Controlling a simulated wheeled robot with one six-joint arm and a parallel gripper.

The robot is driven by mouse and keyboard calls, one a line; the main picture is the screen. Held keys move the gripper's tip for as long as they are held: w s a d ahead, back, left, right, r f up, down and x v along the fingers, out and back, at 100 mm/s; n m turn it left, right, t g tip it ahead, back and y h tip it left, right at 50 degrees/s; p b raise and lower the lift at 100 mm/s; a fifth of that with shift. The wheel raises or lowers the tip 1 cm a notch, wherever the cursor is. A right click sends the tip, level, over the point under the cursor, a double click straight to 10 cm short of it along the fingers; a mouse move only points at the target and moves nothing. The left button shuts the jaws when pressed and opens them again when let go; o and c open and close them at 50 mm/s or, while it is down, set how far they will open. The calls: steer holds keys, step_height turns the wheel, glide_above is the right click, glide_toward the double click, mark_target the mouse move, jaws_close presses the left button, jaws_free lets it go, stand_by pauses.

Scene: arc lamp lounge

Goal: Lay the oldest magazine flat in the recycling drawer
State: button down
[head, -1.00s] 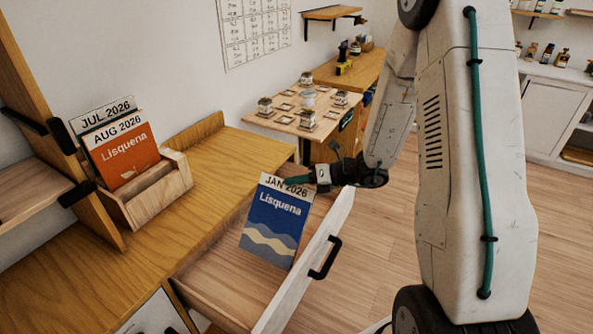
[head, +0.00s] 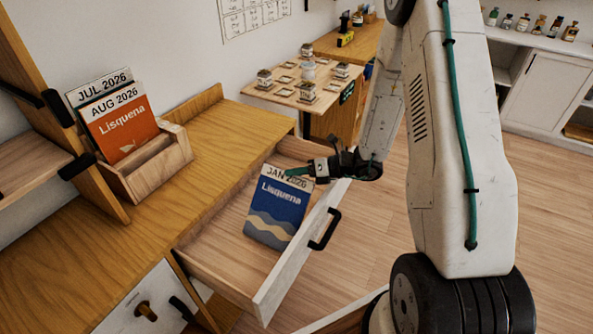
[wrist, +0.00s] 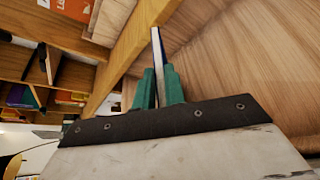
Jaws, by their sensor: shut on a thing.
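The JAN 2026 magazine (head: 277,213), blue with pale wave bands and the title Lisquena, is tilted inside the open drawer (head: 222,270). My gripper (head: 305,175) is shut on its top edge. In the wrist view the green fingertips (wrist: 158,88) pinch the magazine (wrist: 157,45), seen edge-on. Its lower edge is low in the drawer; I cannot tell whether it touches the drawer floor. The JUL 2026 magazine (head: 100,87) and the orange AUG 2026 magazine (head: 122,125) stand in a wooden rack (head: 155,182) on the desk.
The drawer front with its black handle (head: 325,230) stands right of the magazine. The desk top (head: 190,130) lies above and behind the drawer. A small table (head: 290,100) with jars stands farther back. The drawer floor left of the magazine is bare.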

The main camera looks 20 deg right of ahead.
steer(key=shift+f, duration=0.4)
steer(key=c, duration=1.4)
jaws_free()
steer(key=v, duration=0.8)
